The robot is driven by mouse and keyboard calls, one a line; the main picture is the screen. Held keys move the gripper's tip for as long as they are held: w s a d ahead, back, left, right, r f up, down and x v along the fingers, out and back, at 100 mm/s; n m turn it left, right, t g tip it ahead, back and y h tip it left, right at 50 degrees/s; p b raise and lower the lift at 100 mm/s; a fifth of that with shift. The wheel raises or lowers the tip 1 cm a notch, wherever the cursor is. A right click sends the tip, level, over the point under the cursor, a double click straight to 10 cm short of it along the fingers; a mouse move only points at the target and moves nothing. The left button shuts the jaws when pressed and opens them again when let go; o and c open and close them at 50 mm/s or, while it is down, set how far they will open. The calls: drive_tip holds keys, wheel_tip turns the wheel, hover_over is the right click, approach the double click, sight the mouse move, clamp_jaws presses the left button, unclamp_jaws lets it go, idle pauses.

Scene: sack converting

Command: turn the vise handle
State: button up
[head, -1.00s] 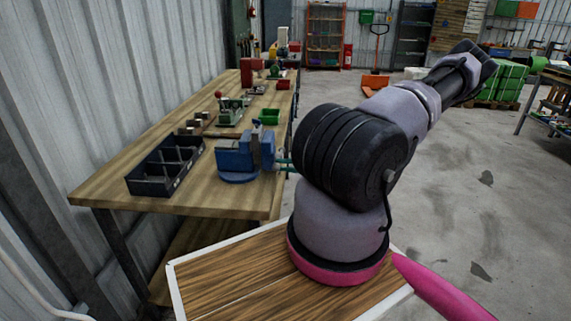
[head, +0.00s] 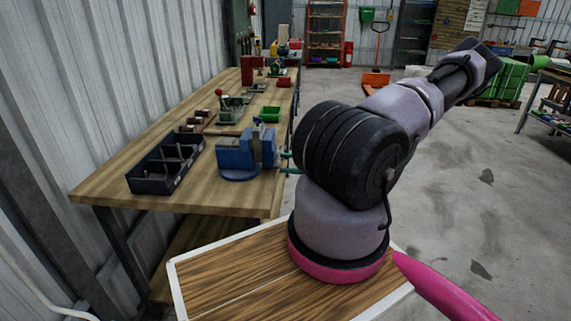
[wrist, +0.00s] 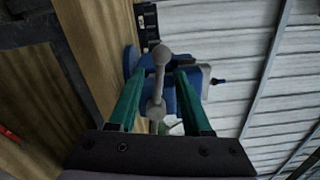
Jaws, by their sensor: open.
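The blue vise (head: 238,158) stands near the front right edge of the wooden workbench. In the wrist view its blue body (wrist: 168,100) is behind the handle, a grey bar with ball ends (wrist: 158,88). My gripper (wrist: 165,73) has two green fingers, open, one on each side of the handle. I see a gap between the bar and each finger. In the head view the green fingertips (head: 285,163) show just right of the vise, and my own arm hides the rest of the gripper. The handle is not clear in that view.
A black divided tray (head: 165,165) sits left of the vise, and a green bin (head: 269,114) is behind it. Other tools and boxes line the workbench (head: 120,192) further back.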

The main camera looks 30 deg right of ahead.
drive_tip(key=v, duration=0.9)
drive_tip(key=shift+s+d, duration=0.15)
drive_tip(key=w+a+r+n+g+h, duration=0.1)
drive_tip(key=a+r+g+h, duration=0.25)
drive_tip(key=r, duration=0.35)
drive_tip(key=w+a+r+n+g+h, duration=0.1)
drive_tip(key=a+r+n+g+h, duration=0.1)
drive_tip(key=a+r+g+h, duration=0.3)
drive_tip(key=a+r+n+g+h, duration=0.1)
drive_tip(key=a+r, duration=0.1)
drive_tip(key=r, duration=0.6)
drive_tip(key=s+a+r+t+h, duration=0.1)
drive_tip(key=s+a+r+t, duration=0.2)
drive_tip(key=a+r, duration=0.3)
drive_tip(key=s+a+r+t+h, duration=0.2)
drive_tip(key=s+a+r, duration=0.3)
drive_tip(key=r, duration=0.7)
drive_tip(key=shift+s+a+r+n+t, duration=0.2)
drive_tip(key=shift+a+r+n+t, duration=0.2)
drive_tip(key=shift+a+t, duration=0.4)
drive_tip(key=shift+h, duration=0.25)
